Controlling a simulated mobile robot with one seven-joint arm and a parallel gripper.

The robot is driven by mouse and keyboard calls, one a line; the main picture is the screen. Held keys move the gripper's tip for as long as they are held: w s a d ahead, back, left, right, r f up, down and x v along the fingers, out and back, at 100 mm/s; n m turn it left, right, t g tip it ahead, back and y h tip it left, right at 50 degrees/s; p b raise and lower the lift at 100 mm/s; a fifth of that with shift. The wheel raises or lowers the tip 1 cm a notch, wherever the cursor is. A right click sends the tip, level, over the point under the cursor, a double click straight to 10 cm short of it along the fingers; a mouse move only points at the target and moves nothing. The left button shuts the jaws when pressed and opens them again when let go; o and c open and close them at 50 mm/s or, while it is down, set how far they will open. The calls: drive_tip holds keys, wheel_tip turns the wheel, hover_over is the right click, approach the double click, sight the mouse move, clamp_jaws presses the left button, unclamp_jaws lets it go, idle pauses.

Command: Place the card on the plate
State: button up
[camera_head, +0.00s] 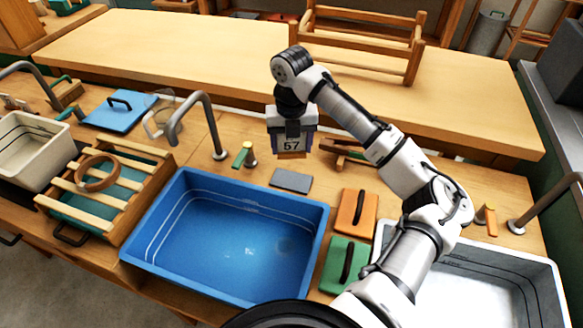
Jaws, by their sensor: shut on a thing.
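My gripper (291,146) points down above the wooden bench, behind the blue basin. The fingertips are hard to make out at this size. A small dark grey rectangular slab (290,181), which looks like the plate, lies flat on the bench behind the basin's back rim. The card is above the slab in the picture and apart from it.
The blue basin (321,222) is in front of the slab. A tap (208,120) and a green-handled fitting (246,155) stand to its left. Orange (357,211) and green (345,265) handled boards lie to the right. A wooden rack (361,51) stands behind.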

wheel_tip(320, 180, down, 10)
drive_tip(key=shift+r+p, duration=0.1)
drive_tip(key=shift+p, duration=0.6)
drive_tip(key=o, duration=1)
drive_tip(key=shift+c, duration=0.2)
wheel_tip(320, 180, up, 12)
drive_tip(key=b, duration=0.2)
drive_tip(key=shift+b, duration=0.35)
